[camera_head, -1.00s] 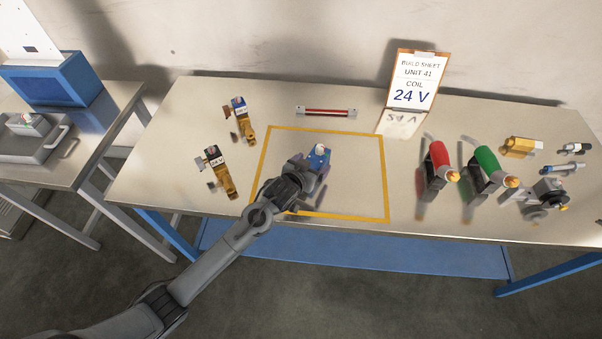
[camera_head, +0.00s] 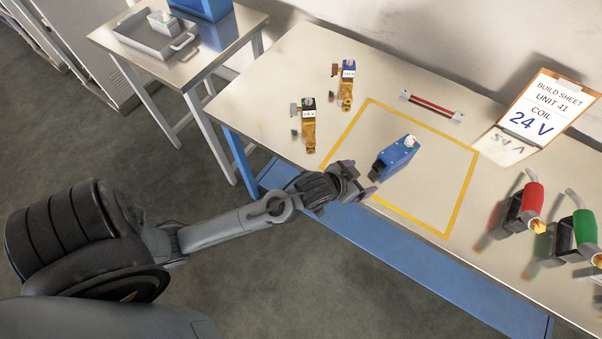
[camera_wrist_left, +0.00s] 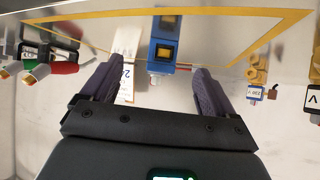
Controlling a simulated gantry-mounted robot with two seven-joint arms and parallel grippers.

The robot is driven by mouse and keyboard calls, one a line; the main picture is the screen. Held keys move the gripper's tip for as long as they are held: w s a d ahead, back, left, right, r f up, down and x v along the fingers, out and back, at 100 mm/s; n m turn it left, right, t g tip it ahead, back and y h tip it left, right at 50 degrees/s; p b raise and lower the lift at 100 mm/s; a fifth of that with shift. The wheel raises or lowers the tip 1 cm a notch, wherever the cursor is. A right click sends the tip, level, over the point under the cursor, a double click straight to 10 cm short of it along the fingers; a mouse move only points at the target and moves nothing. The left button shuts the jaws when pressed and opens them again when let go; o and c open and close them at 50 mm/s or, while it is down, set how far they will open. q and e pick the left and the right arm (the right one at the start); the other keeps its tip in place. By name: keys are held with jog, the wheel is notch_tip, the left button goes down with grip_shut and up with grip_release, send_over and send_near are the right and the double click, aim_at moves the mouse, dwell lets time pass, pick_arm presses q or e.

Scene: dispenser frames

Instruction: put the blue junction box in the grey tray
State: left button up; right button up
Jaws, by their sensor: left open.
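The blue junction box (camera_head: 395,157) stands on the workbench inside the yellow outline, with a pale knob on top. My left gripper (camera_head: 358,180) is open and empty near the bench's front edge, just left of the box and apart from it. In the left wrist view the blue junction box (camera_wrist_left: 165,40) shows beyond and between the open fingertips of the left gripper (camera_wrist_left: 153,75). The grey tray (camera_head: 131,42) is on the side table at the upper left, with a small grey box in it. My right gripper is not in view.
Two brass valves (camera_head: 308,130) (camera_head: 346,88) stand left of the yellow outline (camera_head: 464,200). A red bar (camera_head: 431,106) and the build sheet (camera_head: 545,105) lie behind. Red (camera_head: 526,205) and green (camera_head: 578,238) parts are at right. A blue bin (camera_head: 205,8) is beside the tray.

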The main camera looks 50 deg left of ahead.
pick_arm(q)
jog(key=s+f+g, duration=0.1)
jog(key=s+g, duration=0.1)
jog(key=s, duration=0.5)
jog(key=s+f+g, duration=0.2)
jog(key=s+g, duration=0.1)
jog(key=s, duration=0.5)
jog(key=shift+s+d+f+m, duration=0.2)
jog(key=shift+d+f+m, duration=0.1)
jog(key=shift+m, duration=0.1)
jog(key=s, duration=0.2)
jog(key=s+g, duration=0.1)
jog(key=s, duration=0.1)
jog(key=s+g, duration=0.1)
jog(key=s, duration=0.2)
jog(key=shift+a+m, duration=0.3)
jog(key=c, duration=0.6)
jog(key=shift+o, duration=0.2)
jog(key=shift+r, duration=0.1)
